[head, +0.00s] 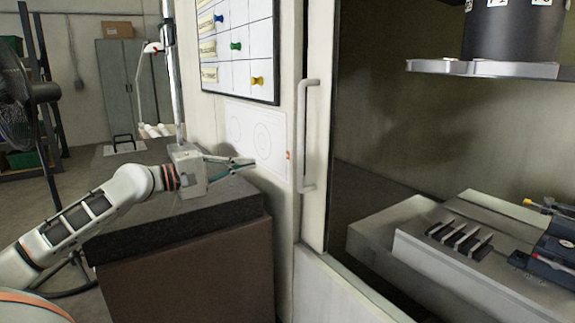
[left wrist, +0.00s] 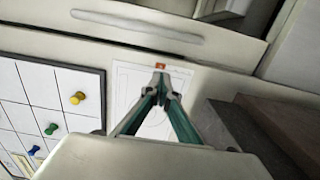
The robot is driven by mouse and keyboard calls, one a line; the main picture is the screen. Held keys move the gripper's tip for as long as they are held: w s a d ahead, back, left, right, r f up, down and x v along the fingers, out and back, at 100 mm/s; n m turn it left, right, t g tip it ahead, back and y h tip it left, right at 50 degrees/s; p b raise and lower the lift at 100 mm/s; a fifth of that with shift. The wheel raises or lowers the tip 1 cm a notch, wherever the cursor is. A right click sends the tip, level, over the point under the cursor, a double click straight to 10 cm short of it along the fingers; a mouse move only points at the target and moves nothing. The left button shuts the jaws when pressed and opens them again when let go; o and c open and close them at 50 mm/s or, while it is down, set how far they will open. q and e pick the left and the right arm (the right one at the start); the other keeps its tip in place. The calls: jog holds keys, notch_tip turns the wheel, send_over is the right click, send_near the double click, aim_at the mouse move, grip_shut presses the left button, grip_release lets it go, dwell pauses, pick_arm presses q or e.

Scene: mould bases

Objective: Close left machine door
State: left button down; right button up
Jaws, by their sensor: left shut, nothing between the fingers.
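The left machine door (head: 318,215) is a pale panel edge at the left side of the machine opening, and the machine's inside shows to its right. Its long vertical handle (head: 304,135) is a pale bar. In the left wrist view the handle (left wrist: 137,24) runs across the top. My left gripper (head: 250,163) is in front of the pale wall, left of the handle and apart from it. Its fingers also show in the left wrist view (left wrist: 160,80), with the tips together and nothing between them. My right gripper is not in view.
A dark-topped cabinet (head: 240,200) stands below my left gripper. A whiteboard with pins (head: 242,75) and a paper sheet (head: 255,138) are on the wall. Inside the machine are a dark spindle (head: 510,35) and a pale block (head: 450,270). A fan (head: 22,100) stands far left.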

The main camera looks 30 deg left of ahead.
pick_arm(q)
jog(key=shift+b+x, duration=1.8)
jog(key=shift+x, duration=2.45)
jog(key=shift+w+d, duration=0.1)
jog(key=shift+d, duration=0.1)
jog(key=shift+s+d+f+p, duration=0.15)
jog(key=shift+d+p, duration=0.3)
jog(key=shift+d, duration=0.45)
jog(key=shift+s+d+p, duration=0.25)
jog(key=shift+d+p, duration=0.15)
jog(key=shift+d, duration=0.5)
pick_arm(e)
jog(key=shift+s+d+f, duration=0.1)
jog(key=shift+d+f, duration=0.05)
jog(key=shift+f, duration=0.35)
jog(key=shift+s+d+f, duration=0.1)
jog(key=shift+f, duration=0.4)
pick_arm(q)
jog(key=shift+d, duration=0.1)
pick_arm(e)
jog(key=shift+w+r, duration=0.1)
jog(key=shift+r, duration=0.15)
